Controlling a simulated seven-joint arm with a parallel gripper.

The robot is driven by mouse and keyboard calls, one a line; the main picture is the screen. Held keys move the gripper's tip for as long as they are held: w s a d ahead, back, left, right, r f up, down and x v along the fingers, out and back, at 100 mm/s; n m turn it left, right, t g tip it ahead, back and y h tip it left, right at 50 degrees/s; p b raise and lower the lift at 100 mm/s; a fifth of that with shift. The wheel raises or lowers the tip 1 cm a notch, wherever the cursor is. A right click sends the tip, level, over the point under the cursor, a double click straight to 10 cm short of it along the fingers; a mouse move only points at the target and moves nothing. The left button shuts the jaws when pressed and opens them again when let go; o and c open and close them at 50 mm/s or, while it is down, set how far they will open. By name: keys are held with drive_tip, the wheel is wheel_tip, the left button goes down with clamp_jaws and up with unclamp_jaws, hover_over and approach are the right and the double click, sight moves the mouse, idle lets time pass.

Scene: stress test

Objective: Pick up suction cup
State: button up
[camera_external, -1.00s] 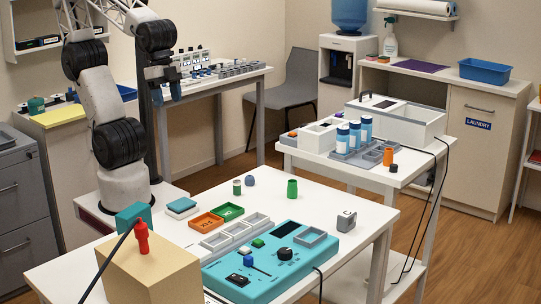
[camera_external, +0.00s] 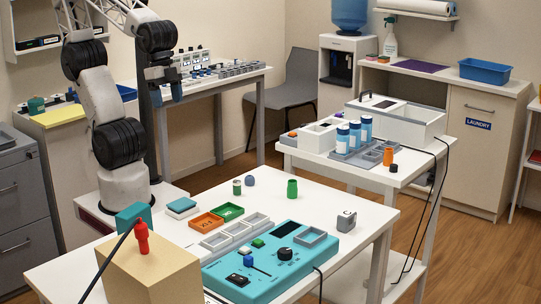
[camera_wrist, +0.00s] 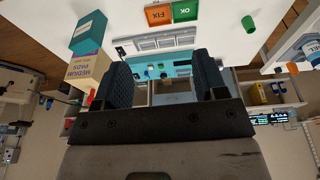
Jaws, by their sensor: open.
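My gripper (camera_external: 167,95) hangs high above and behind the white table, well away from everything on it. In the wrist view its two dark fingers are wide apart with nothing held between them (camera_wrist: 165,88). No thing is clearly recognisable as the suction cup. Small loose things on the table are a blue-grey rounded piece (camera_external: 249,181), a small grey-and-green cylinder (camera_external: 237,187), a green cylinder (camera_external: 292,188) and a grey block-like piece (camera_external: 346,221). I cannot tell which, if any, is the suction cup.
A teal control panel (camera_external: 228,272) fills the table's front. Green (camera_external: 229,211) and orange (camera_external: 206,222) trays lie behind it. The cardboard box (camera_external: 150,272) stands front left, near a dark rod. A side table (camera_external: 300,156) holds bottles. The white table's right side is mostly clear.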

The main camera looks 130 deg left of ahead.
drive_tip(key=f+n, duration=0.1)
drive_tip(key=m+t+y, duration=0.3)
drive_tip(key=m+t, duration=0.8)
drive_tip(key=m, duration=2.4)
approach(250, 180)
drive_tip(key=a, duration=0.1)
drive_tip(key=shift+a, duration=0.2)
drive_tip(key=shift+w+f, duration=0.1)
drive_tip(key=shift+w, duration=0.1)
drive_tip(key=shift+x, duration=1.15)
drive_tip(key=shift+w+f, duration=0.1)
drive_tip(key=shift+w, duration=0.05)
